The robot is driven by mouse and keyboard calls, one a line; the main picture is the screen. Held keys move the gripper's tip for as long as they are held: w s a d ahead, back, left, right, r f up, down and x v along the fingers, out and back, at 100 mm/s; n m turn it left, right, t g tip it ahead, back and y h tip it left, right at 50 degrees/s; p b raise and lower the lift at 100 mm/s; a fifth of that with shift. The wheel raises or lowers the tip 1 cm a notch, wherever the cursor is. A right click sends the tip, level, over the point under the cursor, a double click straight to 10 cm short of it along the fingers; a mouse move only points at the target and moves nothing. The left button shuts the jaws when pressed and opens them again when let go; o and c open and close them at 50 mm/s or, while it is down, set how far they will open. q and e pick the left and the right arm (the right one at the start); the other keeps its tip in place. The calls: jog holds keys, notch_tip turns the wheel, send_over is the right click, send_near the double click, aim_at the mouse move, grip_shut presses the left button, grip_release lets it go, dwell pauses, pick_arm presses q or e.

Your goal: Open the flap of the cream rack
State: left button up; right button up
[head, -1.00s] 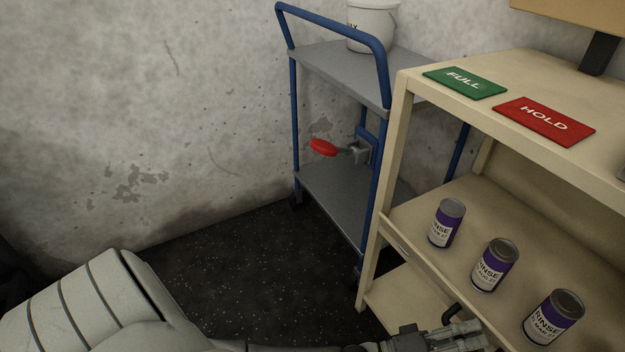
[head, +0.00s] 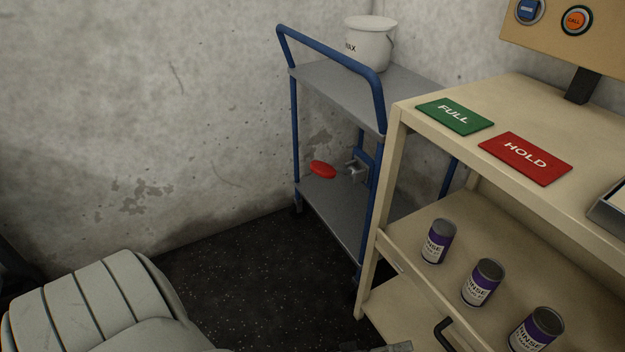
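The cream rack (head: 396,160) stands at the right. A black handle (head: 443,335) shows at its lower front, below the shelf with the cans, cut by the bottom edge. The flap itself is mostly out of frame, and I cannot tell whether it is open. My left arm comes in from the lower left. Only a grey sliver of my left gripper (head: 390,347) shows at the bottom edge, left of the handle and apparently apart from it. Its fingers are hidden below the frame. My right gripper is not in view.
Several purple RINSE cans, one here (head: 438,241), stand on the rack's middle shelf. Green FULL (head: 455,115) and red HOLD (head: 525,158) plates lie on top. A blue-framed cart (head: 345,80) with a white bucket (head: 369,45) and red-ended lever (head: 322,169) stands behind. Dark floor left is clear.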

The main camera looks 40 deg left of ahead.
pick_arm(q)
jog(key=s+a+f+m+g+y+p, duration=0.2)
jog(key=a+f+m+g+y+p, duration=0.15)
jog(key=a+f+y+p, duration=0.45)
jog(key=s+a+f+m+g+y+p, duration=0.1)
jog(key=s+a+f+m+g+p, duration=0.2)
jog(key=s+p, duration=0.4)
jog(key=s+a+f+g, duration=0.1)
jog(key=s+a+f, duration=0.1)
jog(key=s, duration=0.2)
jog(key=shift+p, duration=0.3)
jog(key=shift+a, duration=0.1)
